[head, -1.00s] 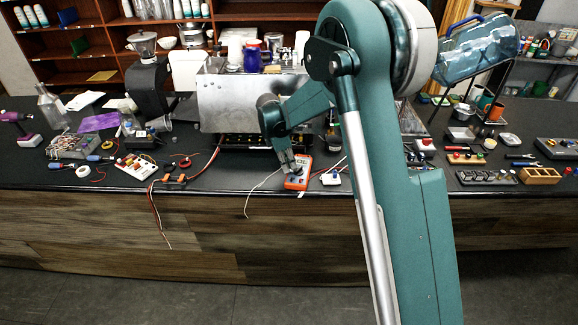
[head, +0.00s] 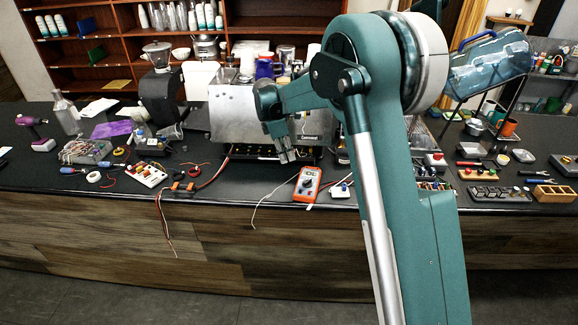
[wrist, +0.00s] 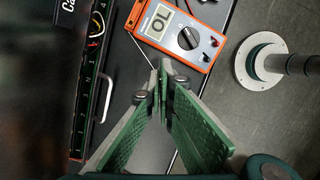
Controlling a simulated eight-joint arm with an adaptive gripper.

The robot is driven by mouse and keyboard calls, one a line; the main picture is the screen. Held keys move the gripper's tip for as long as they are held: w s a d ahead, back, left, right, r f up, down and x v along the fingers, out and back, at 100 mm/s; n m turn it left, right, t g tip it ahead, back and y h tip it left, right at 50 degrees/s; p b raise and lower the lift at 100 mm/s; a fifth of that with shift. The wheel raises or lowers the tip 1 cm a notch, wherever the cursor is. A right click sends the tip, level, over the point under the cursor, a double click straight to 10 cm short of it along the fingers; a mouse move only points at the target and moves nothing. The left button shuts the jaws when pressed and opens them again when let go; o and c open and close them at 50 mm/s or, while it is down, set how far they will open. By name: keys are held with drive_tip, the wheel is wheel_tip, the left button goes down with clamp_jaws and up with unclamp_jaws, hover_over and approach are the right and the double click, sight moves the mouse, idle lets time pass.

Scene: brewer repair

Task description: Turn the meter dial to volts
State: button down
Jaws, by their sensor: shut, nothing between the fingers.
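The orange multimeter (head: 308,184) lies on the dark counter near its front edge, below and right of my gripper in the head view. The dial's setting is too small to read. My gripper (head: 287,157) is shut and empty, held above the counter in front of the steel brewer (head: 235,115). In the wrist view my gripper's fingertips (wrist: 160,65) meet just short of the meter, apart from the dial.
The brewer's open lower tray (head: 262,153) stands behind my gripper. A small white block (head: 340,191) sits right of the meter, and a white switch board (head: 146,174) at left.

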drive_tip(key=shift+w+v, duration=0.2)
drive_tip(key=shift+v, duration=0.75)
drive_tip(key=c, duration=3.2)
unclamp_jaws()
drive_tip(key=shift+c, duration=0.2)
drive_tip(key=o, duration=0.7)
drive_tip(key=s+d+m+y+p, duration=0.1)
drive_tip(key=d+m, duration=0.2)
drive_tip(key=m, duration=0.6)
drive_tip(key=s+d+f+m+p, duration=0.1)
drive_tip(key=d+m, duration=0.2)
drive_tip(key=m, duration=0.7)
drive_tip(key=s+d+f+m+y+p, duration=0.1)
drive_tip(key=d+m, duration=0.2)
drive_tip(key=m, duration=0.7)
drive_tip(key=shift+s+d+g+y, duration=0.15)
drive_tip(key=shift+d+g+y, duration=0.15)
drive_tip(key=shift+g, duration=0.1)
drive_tip(key=shift+f, duration=0.1)
